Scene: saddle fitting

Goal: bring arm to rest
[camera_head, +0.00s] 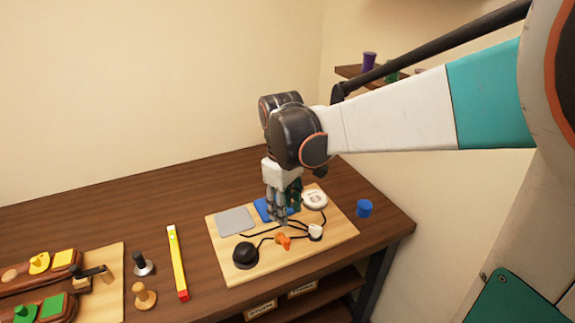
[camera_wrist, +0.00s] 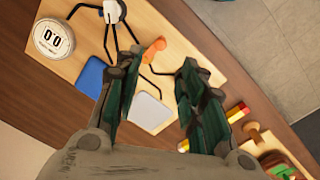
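My gripper (camera_head: 281,217) points down over the light wooden board (camera_head: 235,271), near the blue pad (camera_head: 262,207). In the wrist view its two dark green fingers (camera_wrist: 159,62) stand apart with nothing held between them. The board bears a grey pad (camera_head: 235,221), a white round dial (camera_head: 315,199), a black dome (camera_head: 245,254), an orange piece (camera_head: 283,241) and a small white piece (camera_head: 315,232) among black lines. The wrist view shows the dial (camera_wrist: 53,38), the orange piece (camera_wrist: 154,50) and the grey pad (camera_wrist: 149,112). My fingers partly hide the blue pad in the head view.
A blue cylinder (camera_head: 364,208) stands right of the board. A yellow and red bar (camera_head: 177,262) lies to its left, beside a black-knobbed piece (camera_head: 142,264) and a wooden knob (camera_head: 145,297). Coloured block trays (camera_head: 40,285) are at far left. A wall shelf (camera_head: 352,71) is behind my arm.

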